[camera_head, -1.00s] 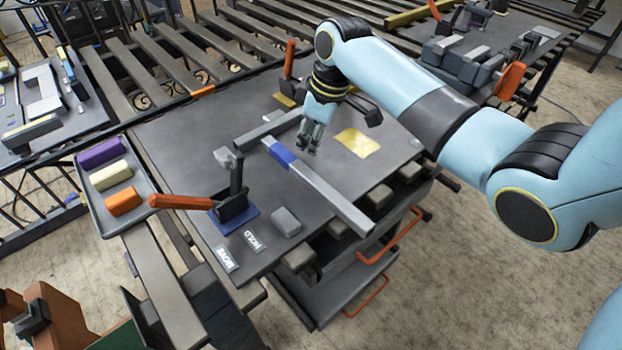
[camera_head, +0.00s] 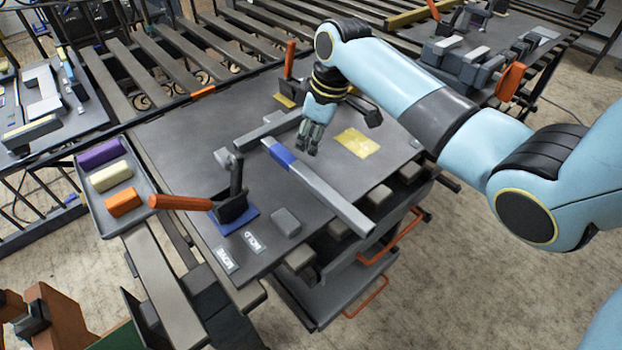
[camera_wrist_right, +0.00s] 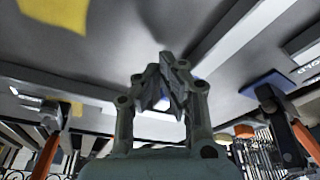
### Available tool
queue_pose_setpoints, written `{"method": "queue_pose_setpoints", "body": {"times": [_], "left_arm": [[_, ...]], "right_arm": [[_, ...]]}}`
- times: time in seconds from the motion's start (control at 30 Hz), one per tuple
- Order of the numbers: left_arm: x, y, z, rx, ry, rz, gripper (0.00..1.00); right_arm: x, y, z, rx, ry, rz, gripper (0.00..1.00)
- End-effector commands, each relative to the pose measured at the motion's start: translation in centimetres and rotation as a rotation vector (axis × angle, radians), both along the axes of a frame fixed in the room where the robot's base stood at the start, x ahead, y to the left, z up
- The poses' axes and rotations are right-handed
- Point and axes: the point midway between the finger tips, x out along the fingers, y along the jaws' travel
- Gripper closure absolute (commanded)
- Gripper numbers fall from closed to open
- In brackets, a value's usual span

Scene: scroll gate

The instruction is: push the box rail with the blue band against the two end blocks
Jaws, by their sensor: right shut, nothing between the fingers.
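The box rail (camera_head: 335,197) is a long grey bar lying slantwise on the dark table top, with a blue band (camera_head: 281,156) near its far end. My right gripper (camera_head: 307,150) is shut and empty, pointing down just right of the rail near the band; I cannot tell whether it touches. In the wrist view the shut fingers (camera_wrist_right: 168,95) partly cover the blue band. A second grey bar (camera_head: 262,130) lies across the rail's far end. A small grey block (camera_head: 224,158) is at its left end; which pieces are the end blocks is unclear. My left gripper is out of view.
A lever clamp with an orange handle (camera_head: 180,203) stands left of the rail on a blue plate (camera_head: 236,219). A loose grey block (camera_head: 286,222) lies nearby. A yellow pad (camera_head: 357,142) lies right of the gripper. A tray (camera_head: 113,216) holds coloured blocks at left.

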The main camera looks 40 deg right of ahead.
Motion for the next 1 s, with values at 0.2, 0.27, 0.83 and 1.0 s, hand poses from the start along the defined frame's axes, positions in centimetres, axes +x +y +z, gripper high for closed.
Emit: {"method": "queue_pose_setpoints", "body": {"times": [0.2, 0.27, 0.83, 1.0], "left_arm": [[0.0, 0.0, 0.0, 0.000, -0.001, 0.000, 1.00], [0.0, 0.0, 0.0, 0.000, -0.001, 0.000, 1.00], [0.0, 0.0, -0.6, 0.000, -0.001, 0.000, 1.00], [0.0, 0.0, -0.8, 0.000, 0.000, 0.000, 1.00]], "right_arm": [[0.0, 0.0, 0.0, 0.000, 0.000, 0.000, 1.00], [0.0, 0.0, 0.0, 0.000, 0.000, 0.000, 1.00], [0.0, 0.0, -1.2, 0.000, 0.000, 0.000, 1.00], [0.0, 0.0, -1.6, 0.000, 0.000, 0.000, 1.00]]}}
